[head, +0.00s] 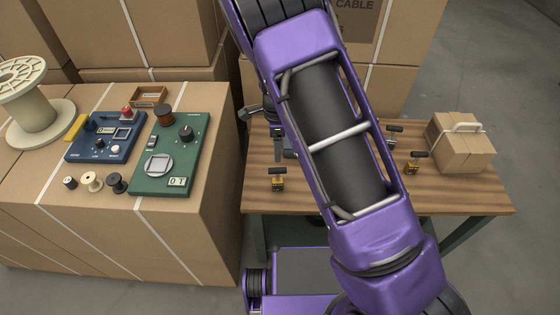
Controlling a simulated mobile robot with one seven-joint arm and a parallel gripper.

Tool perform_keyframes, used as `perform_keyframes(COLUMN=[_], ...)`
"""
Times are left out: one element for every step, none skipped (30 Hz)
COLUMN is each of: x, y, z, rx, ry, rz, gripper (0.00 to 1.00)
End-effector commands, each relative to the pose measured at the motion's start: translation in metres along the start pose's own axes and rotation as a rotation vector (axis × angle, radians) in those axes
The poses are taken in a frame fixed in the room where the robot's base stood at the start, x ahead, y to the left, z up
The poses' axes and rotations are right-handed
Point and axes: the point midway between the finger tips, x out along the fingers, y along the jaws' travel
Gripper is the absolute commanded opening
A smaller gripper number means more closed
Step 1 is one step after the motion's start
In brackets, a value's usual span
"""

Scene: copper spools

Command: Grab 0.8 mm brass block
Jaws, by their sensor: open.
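Several small brass-coloured blocks with black bar-like tops are on the wooden table (470,196). One block (278,183) is near the table's front left. Another block (413,165) is right of my arm. A third, similar black-topped piece (394,131) is farther back, partly hidden by my arm. Size markings are too small to read, so I cannot tell which is 0.8 mm. My purple arm crosses the middle of the head view and leaves at the top. I cannot make out my gripper.
A dark grey device (272,118) at the table's back left is partly hidden by my arm. A small carton (460,143) stands right. Left, a large carton holds a blue box (104,137), green panel (190,140), small spools (92,182) and a large spool (40,115).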

Motion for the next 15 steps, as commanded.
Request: perform_keyframes(x=[0.01,0.015,0.022,0.029,0.035,0.044,0.051,0.057,0.066,0.072,0.079,0.087,0.093,0.099,0.105], y=[0.004,0.004,0.005,0.005,0.005,0.005,0.005,0.005,0.005,0.004,0.005,0.004,0.004,0.005,0.005], z=[-0.001,-0.001,-0.002,-0.002,-0.002,-0.002,-0.002,-0.002,-0.002,-0.002,-0.002,-0.002,-0.002,-0.002,-0.001], rx=[0.008,0.01,0.011,0.011,0.01,0.01,0.01,0.01,0.009,0.009,0.009,0.009,0.009,0.009,0.008], ry=[0.001,0.001,0.002,0.002,0.002,0.001,0.002,0.002,0.002,0.002,0.001,0.001,0.001,0.001,0.001], rz=[0.013,0.016,0.017,0.017,0.016,0.016,0.016,0.015,0.015,0.013,0.013,0.013,0.013,0.012,0.012], gripper=[0.68,0.68,0.68,0.68,0.68,0.68,0.68,0.68,0.68,0.68,0.68,0.68,0.68,0.68,0.68])
